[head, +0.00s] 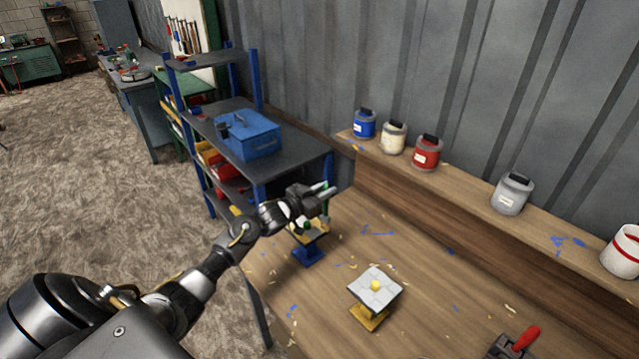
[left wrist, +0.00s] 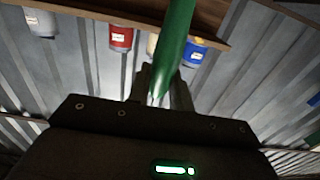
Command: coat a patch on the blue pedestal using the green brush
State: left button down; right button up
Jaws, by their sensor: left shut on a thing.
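The blue pedestal (head: 308,252) stands on the wooden bench, its top partly hidden behind my left gripper. My left gripper (head: 322,190) is above and just behind the pedestal top and is shut on the green brush. The brush's green handle (left wrist: 177,40) runs up from between the fingers in the left wrist view. Only small green parts show by the gripper in the head view, and I cannot tell whether the bristles touch the pedestal. My right gripper is not in view.
A yellow pedestal (head: 369,318) with a pale top and a yellow spot stands nearer. A grey item with a red handle (head: 527,338) lies at the lower right. Several paint pots, including a red one (head: 427,152), line the back ledge. A shelf with a blue toolbox (head: 250,135) stands left.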

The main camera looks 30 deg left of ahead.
aim_at(326, 185)
pick_arm(q)
jog(key=shift+d, duration=0.2)
jog(key=shift+r, duration=0.1)
jog(key=shift+r+p, duration=0.75)
jog(key=shift+r, duration=1.7)
jog(key=shift+y, duration=0.3)
